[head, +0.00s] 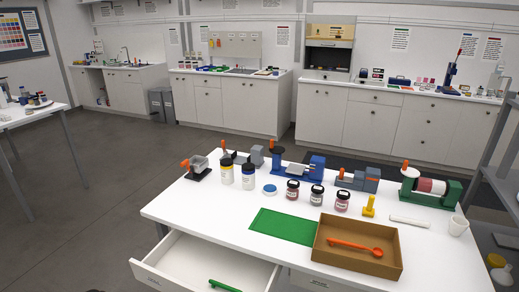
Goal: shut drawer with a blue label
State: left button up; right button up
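A white drawer (185,255) under the front left of the white table (180,212) stands pulled out. Its inside shows from above, and a green bar-shaped object (225,286) shows at its lower part, cut by the picture edge. No blue label shows; the outer face of the drawer is turned away or out of frame. To its right, another drawer front (310,282) with a small pale label sits under the table edge, mostly cut off. Neither of my grippers is in view.
A grey shelf rack (490,160) stands at the right. The floor left of the drawer is clear.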

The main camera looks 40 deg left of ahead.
aim_at(183, 261)
jog(key=u, duration=1.9)
